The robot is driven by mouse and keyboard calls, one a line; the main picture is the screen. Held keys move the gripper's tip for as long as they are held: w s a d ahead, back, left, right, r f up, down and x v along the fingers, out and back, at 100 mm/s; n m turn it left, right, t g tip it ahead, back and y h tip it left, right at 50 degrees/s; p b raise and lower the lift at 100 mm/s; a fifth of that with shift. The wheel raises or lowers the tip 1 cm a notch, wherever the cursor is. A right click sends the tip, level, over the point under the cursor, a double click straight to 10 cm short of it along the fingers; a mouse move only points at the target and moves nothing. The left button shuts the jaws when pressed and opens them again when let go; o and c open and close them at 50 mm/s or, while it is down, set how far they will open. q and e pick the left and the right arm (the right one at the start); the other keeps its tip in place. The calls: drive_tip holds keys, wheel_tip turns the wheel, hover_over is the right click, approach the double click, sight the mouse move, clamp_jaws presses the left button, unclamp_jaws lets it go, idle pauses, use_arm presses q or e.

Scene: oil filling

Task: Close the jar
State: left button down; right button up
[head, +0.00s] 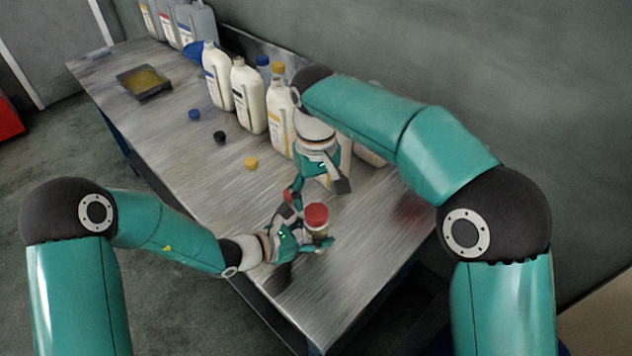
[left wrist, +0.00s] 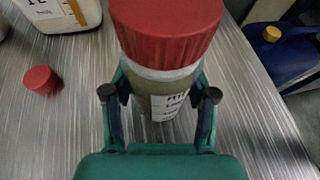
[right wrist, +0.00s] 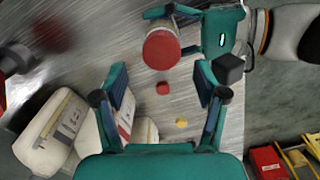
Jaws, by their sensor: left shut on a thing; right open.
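The jar (left wrist: 172,105) is small, with yellowish contents and a white label. A ribbed red lid (left wrist: 165,30) sits on its top; a pale band shows below it, and I cannot tell how tight it is. My left gripper (left wrist: 160,105) is shut around the jar body and holds it upright, low over the table's near end; the red lid (head: 316,214) shows there in the head view. My right gripper (head: 315,192) is open and empty, just behind and above the jar. In the right wrist view the lid (right wrist: 161,48) lies beyond its open fingers.
A small red cap (left wrist: 40,80) lies on the metal table (head: 200,150). Yellow (head: 251,163), black (head: 219,137) and blue (head: 194,114) caps lie farther off. Several white bottles (head: 249,95) line the wall side. A tray (head: 144,82) stands at the far end.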

sight(316, 211)
drive_tip(key=n, duration=0.4)
drive_tip(key=shift+r, duration=0.15)
drive_tip(key=n, duration=0.6)
drive_tip(key=shift+r+n, duration=0.2)
drive_tip(key=shift+n, duration=0.1)
drive_tip(key=n, duration=0.4)
drive_tip(key=shift+r, duration=0.15)
drive_tip(key=n, duration=0.4)
drive_tip(key=shift+r, duration=0.2)
drive_tip(key=n, duration=0.3)
drive_tip(key=shift+r, duration=0.2)
drive_tip(key=shift+w+a+r, duration=0.1)
drive_tip(key=shift+r, duration=0.25)
drive_tip(key=shift+f, duration=0.1)
drive_tip(key=shift+f, duration=3.95)
